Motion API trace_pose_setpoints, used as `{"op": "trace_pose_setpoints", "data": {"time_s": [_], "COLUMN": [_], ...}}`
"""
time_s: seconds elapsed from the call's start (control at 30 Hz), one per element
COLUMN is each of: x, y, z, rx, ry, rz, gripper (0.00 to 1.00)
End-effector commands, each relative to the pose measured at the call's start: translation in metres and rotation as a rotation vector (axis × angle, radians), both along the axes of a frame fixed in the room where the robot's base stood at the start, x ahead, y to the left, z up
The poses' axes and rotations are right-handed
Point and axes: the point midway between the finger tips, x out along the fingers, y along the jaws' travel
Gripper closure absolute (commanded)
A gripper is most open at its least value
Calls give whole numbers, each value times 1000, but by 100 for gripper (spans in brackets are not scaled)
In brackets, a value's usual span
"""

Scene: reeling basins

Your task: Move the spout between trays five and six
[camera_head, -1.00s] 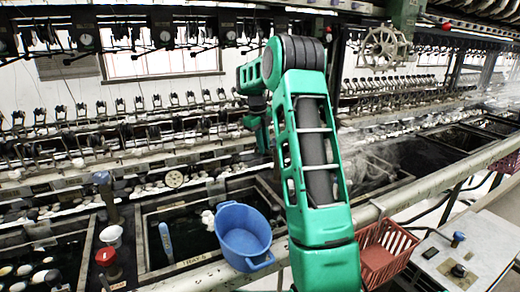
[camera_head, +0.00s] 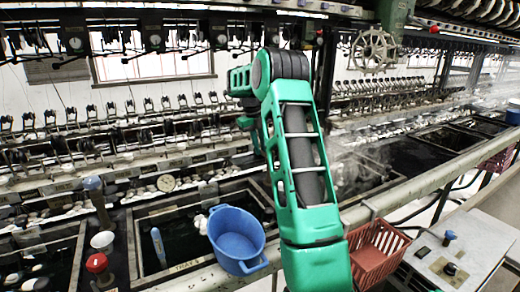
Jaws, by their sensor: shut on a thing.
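My green arm (camera_head: 303,168) rises through the middle and bends at the elbow. Its far links (camera_head: 240,80) drop down behind it over the basins. The jaws are hidden behind my own arm, and so is whatever they touch. No spout can be made out clearly. A dark post with a blue top (camera_head: 93,185) stands upright at the left, beside a tray. The tray in front (camera_head: 140,240) is a dark, sunken basin with a pale rim. Its label says "TRAY", but the number is unclear. More dark trays (camera_head: 415,160) continue to the right.
A blue tub (camera_head: 238,238) sits at the tray's front edge, close left of my arm. A red crate (camera_head: 372,250) and a control box (camera_head: 462,255) are at the right. A red-topped post (camera_head: 97,265) and reeling machinery (camera_head: 120,155) crowd the left and back.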

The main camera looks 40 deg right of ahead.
Motion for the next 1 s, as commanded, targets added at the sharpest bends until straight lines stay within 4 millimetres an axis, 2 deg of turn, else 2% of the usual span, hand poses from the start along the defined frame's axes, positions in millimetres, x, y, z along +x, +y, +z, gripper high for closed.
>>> {"op": "trace_pose_setpoints", "data": {"time_s": [0.03,0.07,0.1,0.13,0.47,0.57,0.9,1.0], "x": [-1,-2,-2,-2,-1,1,2,2], "y": [-1,-1,-1,-1,0,2,11,13], "z": [2,3,2,2,3,12,61,69], "rx": [-1,-1,-1,-1,0,-2,-2,-1], "ry": [-1,-1,-1,0,1,-1,0,2], "rz": [-5,-5,-5,-4,-1,1,-1,-1], "gripper": [100,81,72,67,67,67,67,67]}}
